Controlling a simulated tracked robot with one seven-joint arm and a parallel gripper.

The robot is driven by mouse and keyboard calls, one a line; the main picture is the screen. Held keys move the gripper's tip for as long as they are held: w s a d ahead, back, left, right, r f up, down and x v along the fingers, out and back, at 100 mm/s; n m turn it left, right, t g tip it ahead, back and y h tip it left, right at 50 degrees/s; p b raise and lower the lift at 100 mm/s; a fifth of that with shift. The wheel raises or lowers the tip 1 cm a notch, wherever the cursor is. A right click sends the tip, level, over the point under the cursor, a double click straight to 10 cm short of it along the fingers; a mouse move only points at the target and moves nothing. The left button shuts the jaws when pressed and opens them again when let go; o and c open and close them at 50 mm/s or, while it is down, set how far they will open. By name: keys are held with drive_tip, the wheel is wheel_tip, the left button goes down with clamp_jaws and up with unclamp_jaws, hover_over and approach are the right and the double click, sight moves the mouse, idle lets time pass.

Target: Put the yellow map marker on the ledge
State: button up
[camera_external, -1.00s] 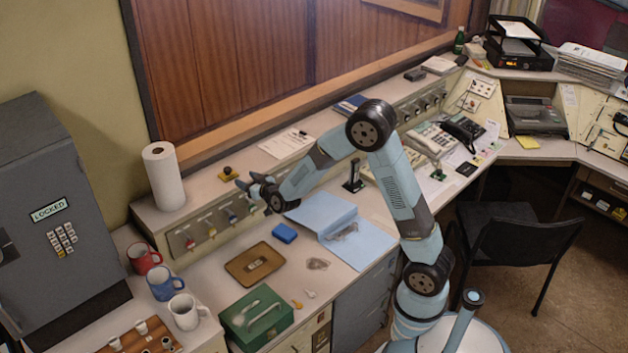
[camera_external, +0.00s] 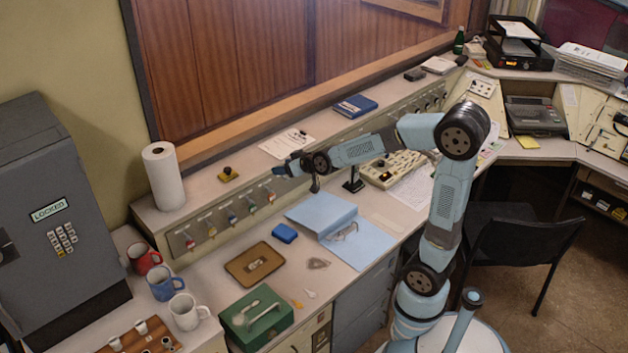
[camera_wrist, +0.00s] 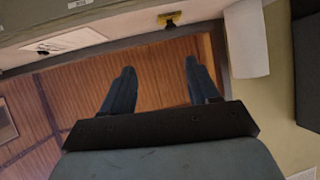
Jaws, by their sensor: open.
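A yellow map marker (camera_external: 228,175) with a black knob rests on the ledge (camera_external: 205,191), between the paper roll and a sheet of paper. It also shows at the top of the wrist view (camera_wrist: 169,18), beyond my fingertips. My gripper (camera_external: 277,171) is above the front part of the ledge, to the right of the marker and apart from it. In the wrist view my two fingers (camera_wrist: 159,68) are spread with nothing between them.
The paper roll (camera_external: 165,178) stands at the ledge's left end. A printed sheet (camera_external: 288,144) and a blue book (camera_external: 355,106) lie farther right. Below are a blue folder (camera_external: 322,212), a blue block (camera_external: 284,233), a brown tray (camera_external: 232,272) and a green box (camera_external: 236,321).

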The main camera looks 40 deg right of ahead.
drive_tip(key=s+d+r+g+h, duration=0.1)
drive_tip(key=s+d+g, duration=0.2)
drive_tip(key=s, duration=1.2)
drive_tip(key=s+d+m+g, duration=0.1)
drive_tip(key=s+d+g, duration=0.2)
drive_tip(key=s+d, duration=0.4)
drive_tip(key=s, duration=0.9)
drive_tip(key=shift+s+d+r+h, duration=0.15)
drive_tip(key=shift+d+r+h, duration=0.2)
drive_tip(key=shift+r+h, duration=0.05)
